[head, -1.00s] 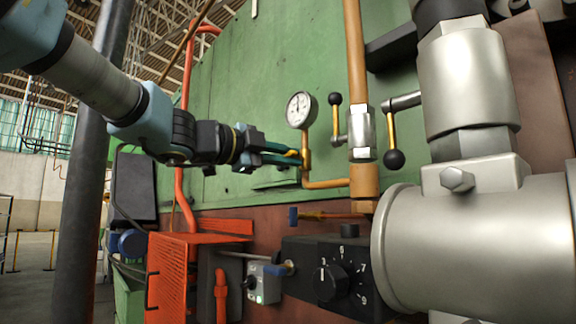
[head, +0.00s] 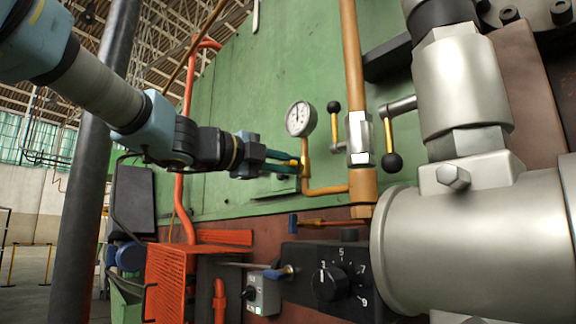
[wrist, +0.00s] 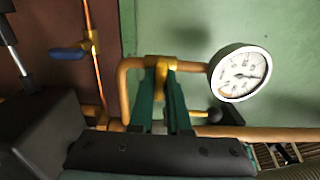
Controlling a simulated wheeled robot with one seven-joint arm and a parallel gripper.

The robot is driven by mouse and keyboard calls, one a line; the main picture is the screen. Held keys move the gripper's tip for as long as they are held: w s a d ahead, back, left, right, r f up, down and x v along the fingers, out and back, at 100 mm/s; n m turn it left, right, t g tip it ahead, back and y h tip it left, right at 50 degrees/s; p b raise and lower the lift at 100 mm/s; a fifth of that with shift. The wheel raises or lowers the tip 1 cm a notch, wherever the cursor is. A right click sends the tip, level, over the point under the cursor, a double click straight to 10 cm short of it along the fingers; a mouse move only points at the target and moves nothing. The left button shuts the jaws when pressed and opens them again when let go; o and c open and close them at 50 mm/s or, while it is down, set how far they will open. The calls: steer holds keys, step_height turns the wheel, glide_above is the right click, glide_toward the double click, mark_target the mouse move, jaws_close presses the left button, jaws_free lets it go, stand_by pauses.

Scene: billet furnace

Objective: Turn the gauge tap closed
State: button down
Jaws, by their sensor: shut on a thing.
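The gauge tap (head: 305,160) is a small brass fitting on the thin copper pipe just under the round white pressure gauge (head: 301,118). My gripper (head: 292,163) reaches it from the left, with its green fingers shut on the tap's brass handle. In the wrist view the two green fingers of my gripper (wrist: 161,75) close around the brass tap (wrist: 160,62), left of the gauge (wrist: 240,73). The fingers hide part of the handle, so its exact angle is hard to tell.
A black-knobbed lever valve (head: 359,138) stands right of the gauge, on the copper pipe. A large metal pipe (head: 480,245) fills the right side. Below are a black dial box (head: 335,275), a blue-handled tap (head: 293,225) and an orange mesh guard (head: 165,280).

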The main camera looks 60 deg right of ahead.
steer(key=c, duration=0.9)
jaws_free()
steer(key=b+v, duration=0.2)
steer(key=v, duration=0.8)
steer(key=shift+w+a+b, duration=0.1)
steer(key=shift+a+b, duration=0.3)
steer(key=shift+w, duration=0.1)
